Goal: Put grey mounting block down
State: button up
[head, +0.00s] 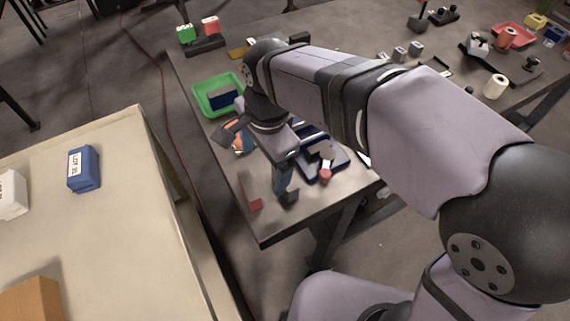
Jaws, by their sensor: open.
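My gripper (264,170) hangs low over the near left end of the grey table (300,212), its jaws apart. I see nothing held between them, though the view there is small and partly covered by my gripper. Several small grey blocks (399,54) stand in a row farther back on the table, well apart from my gripper. A grey-brown piece (320,151) sits at a dark blue tray (338,168) just right of my gripper. I cannot tell which of these is the grey mounting block.
A green tray (203,103) with a dark blue item lies behind my gripper. A red piece (251,205) lies near the table's front corner. A red-topped piece (326,172) stands at the blue tray. A beige surface (110,230) with a blue box (84,168) is at left, across a gap.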

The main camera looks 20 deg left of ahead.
jog(key=shift+m+g+h, duration=0.3)
jog(key=shift+m+h, duration=0.4)
jog(key=d+p, duration=0.1)
jog(key=d+r+p, duration=0.2)
jog(key=shift+w+d, duration=0.3)
jog(key=shift+d, duration=0.05)
jog(key=shift+w+d, duration=0.2)
jog(key=shift+d, duration=0.05)
jog(key=shift+w+f+p, duration=0.15)
jog(key=shift+f+p, duration=1.1)
jog(key=shift+f, duration=2.45)
jog(key=shift+a, duration=0.1)
jog(key=c, duration=1.5)
jog(key=shift+r, duration=0.1)
notch_tip(320, 180, up, 10)
jog(key=shift+w+b, duration=0.1)
jog(key=shift+b, duration=0.7)
